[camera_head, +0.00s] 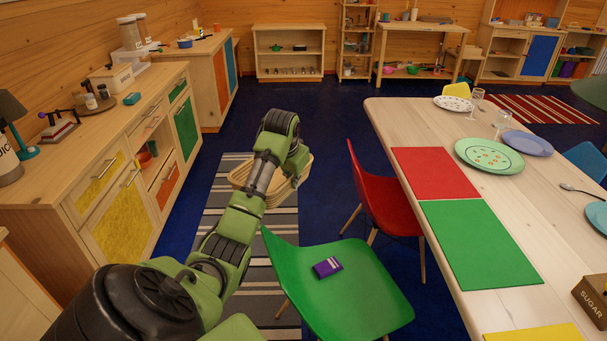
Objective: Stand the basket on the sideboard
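A pale woven basket (240,178) shows in the middle of the head view, over the striped rug, partly hidden behind my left arm. My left arm reaches forward from the bottom left and bends down at the wrist. My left gripper (296,162) is at the basket's right side; its fingertips are hidden. I cannot tell whether it holds the basket, or whether the basket rests on the floor. A wooden sideboard (150,98) with yellow, green and orange fronts stands along the left wall. My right gripper is not in view.
The sideboard top carries jars on a tray, a teal box (132,99) and a lamp (12,118). A green chair (360,290) with a purple box on it and a red chair (388,205) stand right of my arm, beside the dining table (400,122). Blue floor is free beyond.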

